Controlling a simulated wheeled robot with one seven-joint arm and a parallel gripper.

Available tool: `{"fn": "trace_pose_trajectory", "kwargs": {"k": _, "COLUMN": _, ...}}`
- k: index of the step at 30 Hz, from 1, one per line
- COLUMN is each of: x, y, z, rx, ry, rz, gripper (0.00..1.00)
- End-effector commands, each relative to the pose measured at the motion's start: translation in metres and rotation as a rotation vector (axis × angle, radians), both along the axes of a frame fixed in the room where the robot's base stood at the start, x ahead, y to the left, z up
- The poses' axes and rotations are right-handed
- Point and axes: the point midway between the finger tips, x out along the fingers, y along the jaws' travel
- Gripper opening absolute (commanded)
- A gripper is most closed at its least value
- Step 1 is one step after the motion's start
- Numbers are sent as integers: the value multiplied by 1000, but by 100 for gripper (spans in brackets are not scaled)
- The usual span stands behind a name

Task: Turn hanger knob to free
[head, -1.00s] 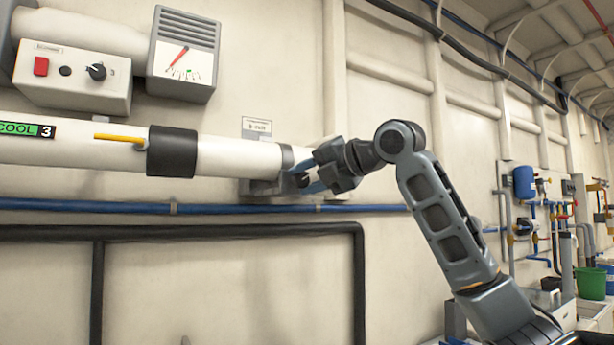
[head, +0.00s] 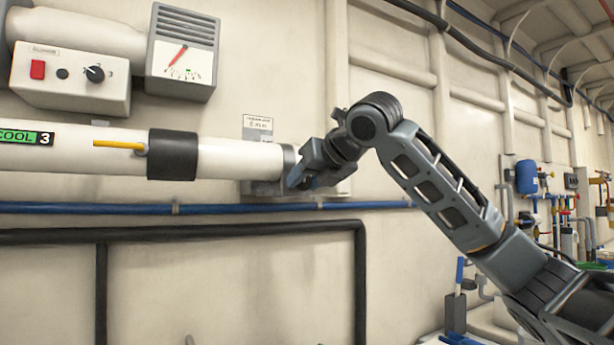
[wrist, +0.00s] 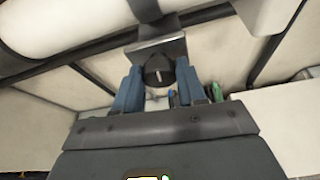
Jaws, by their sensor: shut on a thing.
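The hanger knob is a small dark round knob (wrist: 159,71) on a grey metal bracket (wrist: 157,47), seen in the wrist view between my two blue fingers. My gripper (wrist: 158,82) is shut on it, one finger on each side. In the head view my gripper (head: 298,179) is at the right end of the white pipe (head: 240,158), by the grey wall bracket (head: 262,187). There the gripper hides the knob, and I cannot read its setting.
A printed label (head: 257,126) is above the bracket. A blue pipe (head: 240,208) and a black pipe (head: 230,235) run below. A control box (head: 70,80) and a gauge (head: 184,58) are at the upper left. The wall below the pipes is clear.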

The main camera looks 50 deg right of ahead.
Motion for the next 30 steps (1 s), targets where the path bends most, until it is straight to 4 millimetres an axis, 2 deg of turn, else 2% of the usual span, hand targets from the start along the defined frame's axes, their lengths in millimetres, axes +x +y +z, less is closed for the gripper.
{"fn": "trace_pose_trajectory", "kwargs": {"k": 10, "x": 1, "y": 1, "z": -3, "rx": -111, "ry": 40, "rz": 1, "gripper": 10}}
{"fn": "trace_pose_trajectory", "kwargs": {"k": 25, "x": 1, "y": 1, "z": -3, "rx": -125, "ry": 43, "rz": 0, "gripper": 10}}
{"fn": "trace_pose_trajectory", "kwargs": {"k": 26, "x": 1, "y": 1, "z": -3, "rx": -125, "ry": 43, "rz": 0, "gripper": 43}}
{"fn": "trace_pose_trajectory", "kwargs": {"k": 30, "x": 1, "y": 1, "z": -2, "rx": -124, "ry": 41, "rz": 1, "gripper": 56}}
